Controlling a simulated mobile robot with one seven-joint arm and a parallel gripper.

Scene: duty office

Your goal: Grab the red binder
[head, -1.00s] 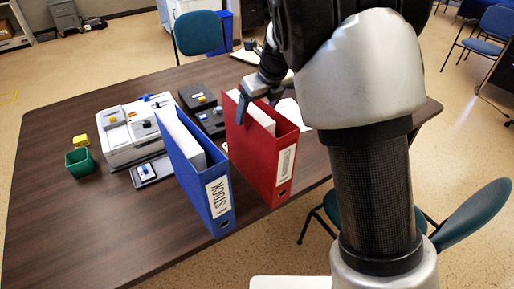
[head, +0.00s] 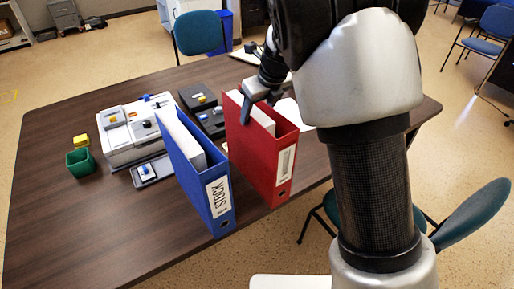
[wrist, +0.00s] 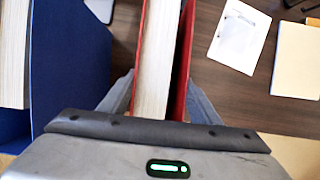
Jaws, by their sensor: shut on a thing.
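The red binder (head: 264,160) stands upright on the dark wooden table, with white pages inside and a label on its spine. My gripper (head: 252,104) is at the top of the binder, with a finger against its outer left cover. In the wrist view the red binder (wrist: 160,55) lies between the two fingers of my gripper (wrist: 160,97), one finger on each side. My gripper is shut on it. The far finger is partly hidden in the head view.
A blue binder (head: 204,190) stands upright just left of the red one. A white device (head: 128,130), a green cup (head: 80,162) and black boxes (head: 200,100) are farther left and behind. Papers (wrist: 238,37) lie to the right in the wrist view. The table's left front is clear.

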